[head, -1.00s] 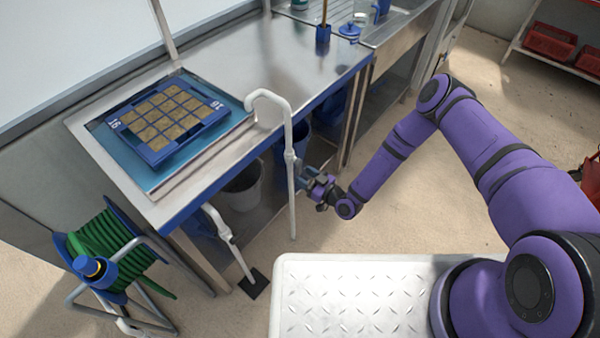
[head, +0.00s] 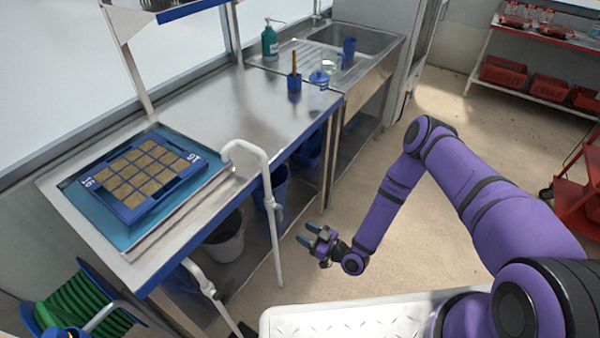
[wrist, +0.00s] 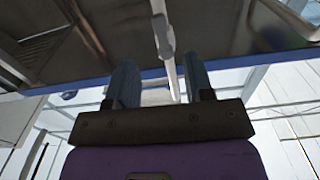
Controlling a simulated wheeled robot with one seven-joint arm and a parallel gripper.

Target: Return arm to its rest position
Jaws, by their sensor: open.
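My gripper (head: 308,236) is at the end of my purple arm, in front of the steel bench and right of the white pipe, over the open floor. Its two blue-grey fingers are apart, with nothing between them in the head view. In the wrist view my gripper (wrist: 160,88) also shows its fingers spread, with the white pipe (wrist: 163,40) behind the gap. In the head view the pipe (head: 270,205) is upright with a hooked top at the bench's front edge. My gripper appears apart from it.
The steel bench (head: 205,115) holds a blue tray (head: 128,212) of several brown cells at its left. A sink (head: 350,38) is at the far end. A green hose reel (head: 75,305) stands at lower left. Red crates (head: 505,70) sit on a shelf at upper right. The floor between is clear.

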